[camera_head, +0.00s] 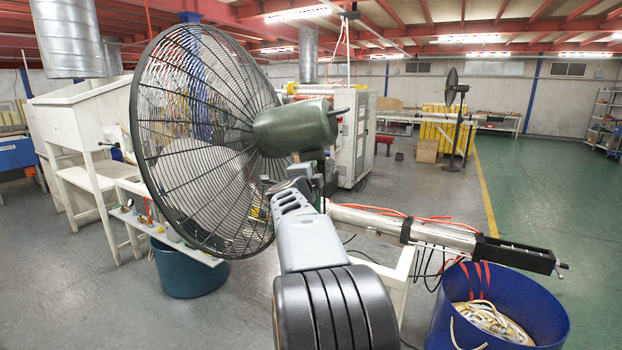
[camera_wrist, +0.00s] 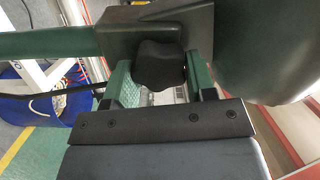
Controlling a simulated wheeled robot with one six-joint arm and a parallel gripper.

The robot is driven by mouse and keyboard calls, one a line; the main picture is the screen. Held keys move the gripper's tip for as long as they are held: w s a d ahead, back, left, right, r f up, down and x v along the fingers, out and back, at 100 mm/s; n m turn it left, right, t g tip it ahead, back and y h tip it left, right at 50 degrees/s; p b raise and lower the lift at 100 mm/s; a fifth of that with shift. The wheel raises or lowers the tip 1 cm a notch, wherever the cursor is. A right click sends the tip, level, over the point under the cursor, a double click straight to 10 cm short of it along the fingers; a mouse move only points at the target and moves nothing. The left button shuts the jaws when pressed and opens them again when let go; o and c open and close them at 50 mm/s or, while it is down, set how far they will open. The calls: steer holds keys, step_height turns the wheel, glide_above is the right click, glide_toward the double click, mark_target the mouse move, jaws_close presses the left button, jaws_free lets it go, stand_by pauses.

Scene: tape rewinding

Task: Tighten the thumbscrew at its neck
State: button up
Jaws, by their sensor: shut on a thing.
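A large pedestal fan has a round black wire cage (camera_head: 200,140) and a dark green motor housing (camera_head: 292,127). In the wrist view, the black lobed thumbscrew (camera_wrist: 159,65) sits at the dark green neck (camera_wrist: 140,32) under the housing (camera_wrist: 262,50). My gripper (camera_wrist: 161,78) has one finger on each side of the thumbscrew and is shut on it. In the head view my gripper (camera_head: 305,185) reaches up to the neck just below the housing. The thumbscrew cannot be made out there, behind my wrist.
A long metal tube with a black end (camera_head: 515,256) runs to the right of my arm. A blue tub (camera_head: 445,325) of coiled tape stands at the lower right. A teal tub (camera_head: 190,275) and white bench (camera_head: 75,185) are left. Green floor (camera_head: 560,180) is open at right.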

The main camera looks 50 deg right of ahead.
stand_by(0.4)
steer(key=o, duration=0.9)
steer(key=shift+o, duration=0.2)
steer(key=v, duration=1.4)
steer(key=shift+b, duration=0.4)
steer(key=shift+d, duration=0.1)
